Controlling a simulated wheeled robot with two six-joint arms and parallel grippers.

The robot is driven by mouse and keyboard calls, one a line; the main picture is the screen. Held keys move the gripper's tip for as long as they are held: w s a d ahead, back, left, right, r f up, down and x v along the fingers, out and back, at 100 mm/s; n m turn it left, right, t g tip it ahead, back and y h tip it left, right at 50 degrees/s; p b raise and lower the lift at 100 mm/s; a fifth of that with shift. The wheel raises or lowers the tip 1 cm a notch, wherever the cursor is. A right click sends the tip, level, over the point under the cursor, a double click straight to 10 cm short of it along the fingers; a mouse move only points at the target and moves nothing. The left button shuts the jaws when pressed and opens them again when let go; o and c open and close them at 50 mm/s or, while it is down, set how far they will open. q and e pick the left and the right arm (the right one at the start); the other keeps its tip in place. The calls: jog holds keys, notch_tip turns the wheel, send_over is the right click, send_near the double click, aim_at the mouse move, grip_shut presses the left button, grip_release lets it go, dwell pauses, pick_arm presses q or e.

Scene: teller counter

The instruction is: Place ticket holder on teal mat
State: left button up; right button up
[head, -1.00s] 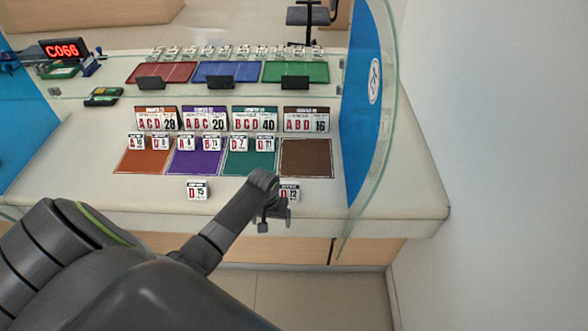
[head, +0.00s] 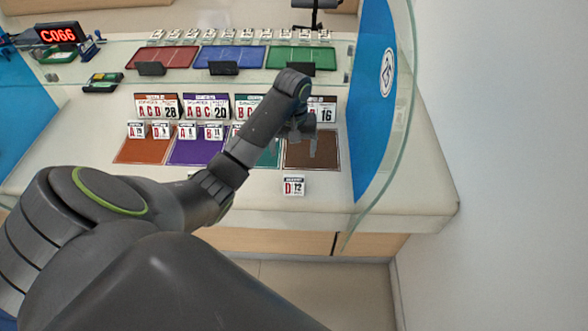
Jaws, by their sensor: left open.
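A small white ticket holder marked D 12 (head: 293,186) stands on the counter in front of the brown mat (head: 325,162). The teal mat (head: 269,159) lies left of the brown mat, mostly covered by my left arm. My left gripper (head: 306,149) is open, fingers down, above the brown mat, behind the D 12 holder in the picture and apart from it. I see nothing between its fingers. The D 15 holder's spot at the front is hidden by my arm, and so are most of the holders on the teal mat. My right gripper is out of view.
Orange (head: 143,152) and purple (head: 190,155) mats carry small holders, with larger cards (head: 206,107) behind. A curved glass screen (head: 408,110) with a blue panel (head: 368,90) bounds the right. Red, blue and green trays lie farther back. The counter right of D 12 is clear.

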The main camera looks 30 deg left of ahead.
pick_arm(q)
jog(key=b, duration=0.7)
send_over(294, 177)
jog(key=f, duration=0.7)
jog(key=shift+w+a+f, duration=0.1)
jog(key=shift+a+f, duration=0.1)
jog(key=shift+f, duration=0.05)
jog(key=shift+f+b, duration=0.7)
jog(key=shift+f, duration=0.25)
jog(key=shift+d+f, duration=0.2)
jog(key=shift+f, duration=1.75)
jog(key=shift+c, duration=0.2)
jog(key=c, duration=1.1)
